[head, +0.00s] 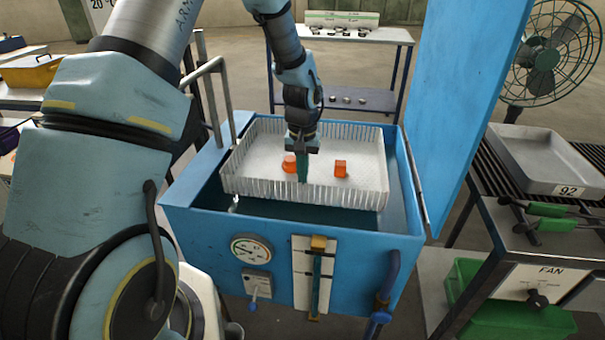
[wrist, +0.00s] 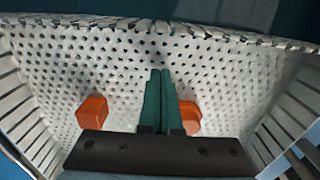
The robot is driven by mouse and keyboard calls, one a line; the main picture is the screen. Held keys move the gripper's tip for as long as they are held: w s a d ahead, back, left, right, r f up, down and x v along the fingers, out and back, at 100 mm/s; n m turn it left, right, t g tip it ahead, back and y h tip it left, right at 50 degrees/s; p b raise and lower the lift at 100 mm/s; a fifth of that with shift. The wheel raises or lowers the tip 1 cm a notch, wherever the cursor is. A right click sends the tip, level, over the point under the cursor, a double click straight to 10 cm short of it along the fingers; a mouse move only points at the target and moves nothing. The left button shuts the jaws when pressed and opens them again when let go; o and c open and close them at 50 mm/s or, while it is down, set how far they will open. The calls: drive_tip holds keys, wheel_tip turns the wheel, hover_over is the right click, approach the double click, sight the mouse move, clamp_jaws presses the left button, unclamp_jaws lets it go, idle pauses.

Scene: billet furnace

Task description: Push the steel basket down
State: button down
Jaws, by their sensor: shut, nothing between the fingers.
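The steel basket (head: 360,165) is a pale perforated tray with slatted sides, sitting inside the opening of a blue tank (head: 200,215). Its rim stands near the top of the tank, above dark liquid (head: 300,212) at the front. Two glowing orange billets lie in it, one on the left (head: 289,163) and one on the right (head: 340,168). My gripper (head: 303,178) is shut and empty, with green fingers pointing down into the basket between the billets. In the wrist view the shut fingers (wrist: 160,100) show over the perforated floor; contact with it is unclear.
The blue lid (head: 450,90) stands open at the tank's right. A rack at right holds a grey tray (head: 540,160) and green-handled tongs (head: 550,210); a fan (head: 550,50) stands behind.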

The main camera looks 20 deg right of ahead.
drive_tip(key=shift+f, duration=0.25)
drive_tip(key=shift+f, duration=0.1)
